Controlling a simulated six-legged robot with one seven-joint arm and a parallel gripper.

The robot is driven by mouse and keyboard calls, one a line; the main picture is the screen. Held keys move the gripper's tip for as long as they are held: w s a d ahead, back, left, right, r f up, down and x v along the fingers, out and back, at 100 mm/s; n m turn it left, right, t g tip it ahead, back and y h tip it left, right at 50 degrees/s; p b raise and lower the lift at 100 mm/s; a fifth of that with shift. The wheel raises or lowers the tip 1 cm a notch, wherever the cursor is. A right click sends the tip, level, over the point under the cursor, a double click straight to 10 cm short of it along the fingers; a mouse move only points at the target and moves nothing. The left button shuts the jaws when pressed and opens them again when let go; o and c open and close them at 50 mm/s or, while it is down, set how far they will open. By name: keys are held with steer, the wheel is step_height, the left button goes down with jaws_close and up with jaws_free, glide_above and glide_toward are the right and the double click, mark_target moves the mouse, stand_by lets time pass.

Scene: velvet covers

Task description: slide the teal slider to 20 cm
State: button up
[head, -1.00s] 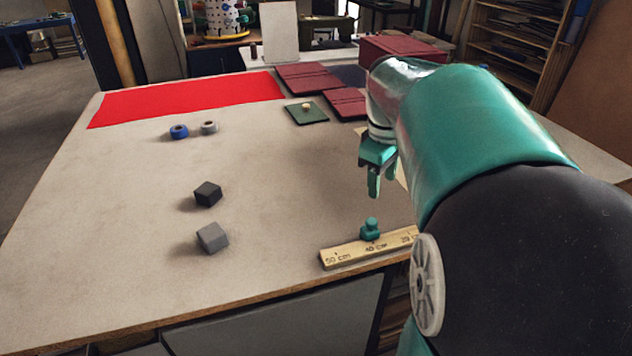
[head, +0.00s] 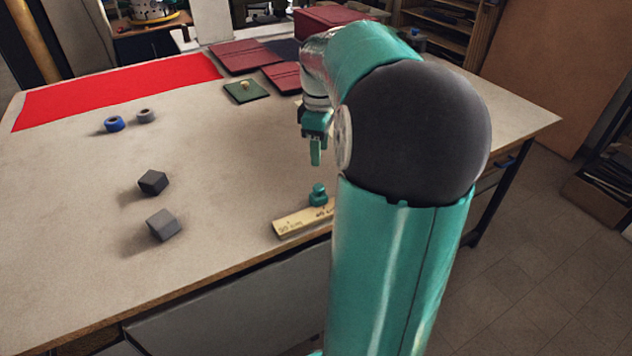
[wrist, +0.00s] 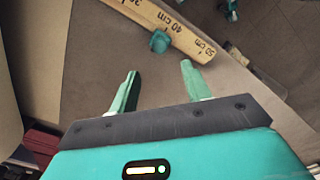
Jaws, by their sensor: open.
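The teal slider (head: 318,195) is a small knob on a wooden ruler rail (head: 290,224) along the table's front edge. In the wrist view the slider (wrist: 159,41) sits next to the 40 cm mark of the rail (wrist: 193,41), whose 50 cm end is at right. My gripper (head: 316,158) hangs above the slider with fingers pointing down, apart from it. In the wrist view my gripper (wrist: 159,70) is open and empty, with the slider beyond the gap between its fingertips. My arm hides the rail's low-number end in the head view.
A dark cube (head: 153,182) and a grey cube (head: 164,225) lie left of the rail. Blue (head: 114,123) and grey (head: 145,116) rolls, a red cloth (head: 115,90), a green square (head: 245,91) and dark red covers (head: 245,56) lie farther back. The table's middle is clear.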

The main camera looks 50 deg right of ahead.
mark_target(319, 186)
step_height(319, 186, down, 11)
steer(key=shift+r, duration=0.15)
steer(key=shift+w, duration=0.1)
jaws_close()
